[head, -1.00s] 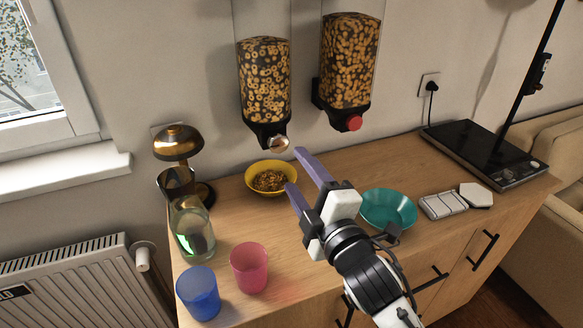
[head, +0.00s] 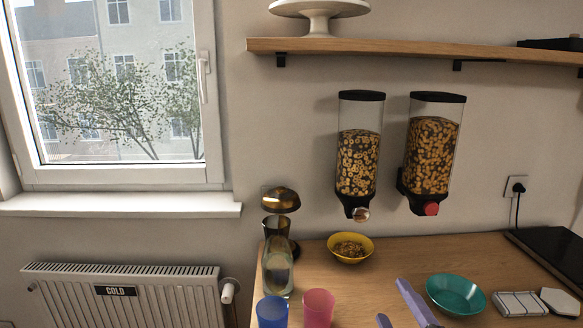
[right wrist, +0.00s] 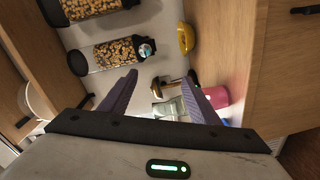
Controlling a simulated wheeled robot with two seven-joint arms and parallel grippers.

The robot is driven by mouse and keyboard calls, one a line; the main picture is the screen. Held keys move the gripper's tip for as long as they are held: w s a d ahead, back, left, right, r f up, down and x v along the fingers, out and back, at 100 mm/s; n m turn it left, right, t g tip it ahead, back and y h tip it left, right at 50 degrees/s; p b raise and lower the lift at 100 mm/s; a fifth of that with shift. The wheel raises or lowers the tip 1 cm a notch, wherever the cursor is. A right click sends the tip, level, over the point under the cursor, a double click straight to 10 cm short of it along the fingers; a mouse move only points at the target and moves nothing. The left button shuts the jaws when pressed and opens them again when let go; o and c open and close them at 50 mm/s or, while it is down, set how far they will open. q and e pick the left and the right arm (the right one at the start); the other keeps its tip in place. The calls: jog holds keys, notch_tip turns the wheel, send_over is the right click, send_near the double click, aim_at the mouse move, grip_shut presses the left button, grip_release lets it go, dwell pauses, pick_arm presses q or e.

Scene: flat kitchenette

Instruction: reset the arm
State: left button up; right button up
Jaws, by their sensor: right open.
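My right gripper (head: 393,302) shows at the bottom edge of the head view, with only its purple fingers in sight. The fingers are apart and hold nothing. They are in front of the counter (head: 400,257), between the pink cup (head: 318,308) and the teal bowl (head: 456,294). In the right wrist view the open fingers (right wrist: 160,77) frame part of the wall and the counter items. My left gripper is not in view.
A yellow bowl (head: 350,247) of cereal sits below two cereal dispensers (head: 357,150). A glass bottle (head: 278,270), a brass lamp (head: 281,200) and a blue cup (head: 272,311) stand at the counter's left.

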jog(key=s+a+f+m+g+y, duration=0.1)
jog(key=s+f+m+g, duration=0.2)
jog(key=f, duration=0.7)
jog(key=s+f+m+g, duration=0.25)
jog(key=s+f, duration=0.25)
jog(key=f, duration=0.5)
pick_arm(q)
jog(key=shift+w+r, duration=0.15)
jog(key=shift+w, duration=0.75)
pick_arm(e)
jog(key=s+f+m+g, duration=0.3)
jog(key=s+f+m, duration=0.4)
jog(key=s+f, duration=0.6)
jog(key=shift+s+a, duration=0.35)
jog(key=shift+s, duration=0.2)
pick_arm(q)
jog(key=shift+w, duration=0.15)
pick_arm(e)
jog(key=shift+r, duration=0.1)
